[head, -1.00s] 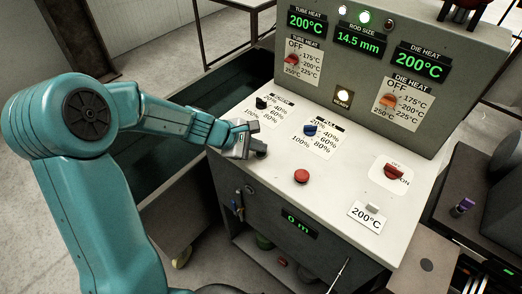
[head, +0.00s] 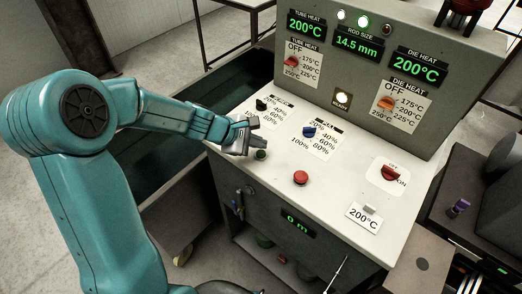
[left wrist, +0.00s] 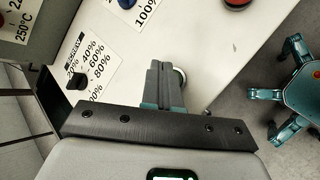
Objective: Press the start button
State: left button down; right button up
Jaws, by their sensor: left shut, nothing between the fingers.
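The start button looks to be the small green button (head: 261,155) on the pale sloping top of the control console (head: 335,200), near its front left edge. My left gripper (head: 250,137) is shut and empty, just behind and left of this button in the head view. In the left wrist view my shut fingers (left wrist: 163,84) point over the panel. A round metallic rim (left wrist: 181,76) shows beside them, partly hidden; it is probably the button's ring. I cannot tell whether the fingers touch the panel. My right gripper is not in view.
A red button (head: 300,178) sits right of the green one. A black knob (head: 262,105), a blue knob (head: 309,132) and a red switch (head: 390,172) are also on the panel. The display (head: 296,224) below reads 0 m. A dark trough (head: 190,165) lies left of the console.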

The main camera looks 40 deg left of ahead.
aim_at(258, 154)
pick_arm(q)
jog(key=shift+r+p, duration=1.75)
jog(key=shift+r, duration=0.55)
jog(key=shift+f, duration=0.1)
